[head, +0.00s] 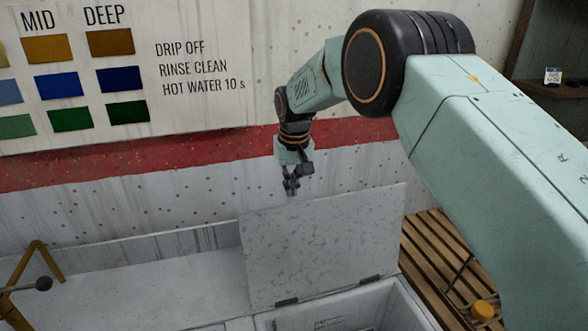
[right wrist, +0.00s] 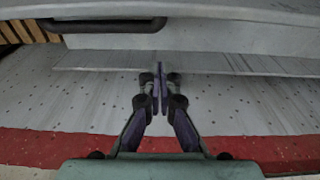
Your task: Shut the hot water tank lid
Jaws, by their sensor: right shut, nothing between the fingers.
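The hot water tank lid (head: 322,245) is a grey speckled panel standing open, tilted up along the back of the tank opening. Two dark hinges show at its lower edge. The tank (head: 408,306) is a pale box at the bottom of the head view, its opening partly cut off. My right gripper (head: 291,190) is shut and empty, just above and seemingly behind the lid's top edge. In the right wrist view the shut fingers (right wrist: 160,82) point at a pale ledge. A dark bar handle (right wrist: 105,25) sits on a pale surface, perhaps the lid. My left gripper is not in view.
The wall behind has a red stripe (head: 190,155) and a colour chart (head: 70,70). A yellow bent bar (head: 36,262) with a dark knob stands at the left. A slatted wooden surface (head: 440,250) with a yellow-capped thing (head: 483,309) lies right of the tank.

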